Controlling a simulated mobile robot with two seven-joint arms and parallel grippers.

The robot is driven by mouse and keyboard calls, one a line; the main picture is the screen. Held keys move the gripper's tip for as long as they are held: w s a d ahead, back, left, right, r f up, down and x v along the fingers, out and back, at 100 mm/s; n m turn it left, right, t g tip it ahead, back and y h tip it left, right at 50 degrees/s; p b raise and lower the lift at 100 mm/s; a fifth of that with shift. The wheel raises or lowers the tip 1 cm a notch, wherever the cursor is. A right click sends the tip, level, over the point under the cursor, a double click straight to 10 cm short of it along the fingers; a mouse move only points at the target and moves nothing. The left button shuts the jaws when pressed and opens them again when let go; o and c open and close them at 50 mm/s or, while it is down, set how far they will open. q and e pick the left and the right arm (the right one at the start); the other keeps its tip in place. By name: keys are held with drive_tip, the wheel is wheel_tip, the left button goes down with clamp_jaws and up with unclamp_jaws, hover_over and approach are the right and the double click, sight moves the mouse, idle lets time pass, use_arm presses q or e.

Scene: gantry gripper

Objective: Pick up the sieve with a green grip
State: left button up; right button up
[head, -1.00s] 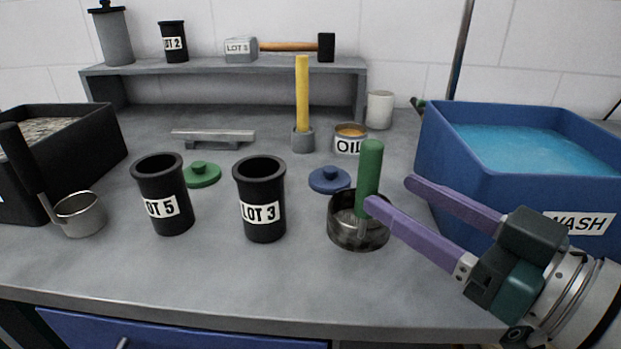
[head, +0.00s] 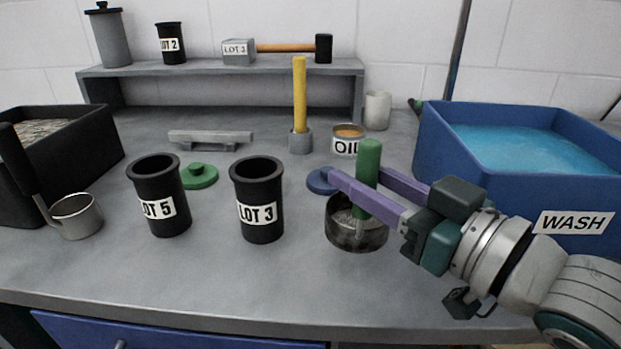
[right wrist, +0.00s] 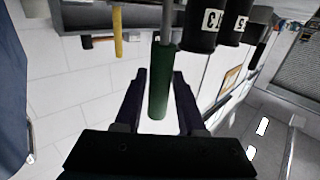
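The sieve (head: 356,234) is a dark metal round pan on the bench with an upright green grip (head: 369,154). My right gripper (head: 352,178) is open, with its purple fingers on either side of the green grip. In the right wrist view the green grip (right wrist: 160,82) stands between the two dark fingers, with a gap showing on each side. The sieve's pan is not clearly seen in that view. My left gripper is not in view.
A blue wash tub (head: 560,190) stands right, behind my right arm. Black pots labelled LOT 3 (head: 258,200) and LOT 5 (head: 160,200) stand left of the sieve. A blue lid (head: 318,183) and an oil tin (head: 347,142) are behind it. The bench front is clear.

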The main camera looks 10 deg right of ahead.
clamp_jaws()
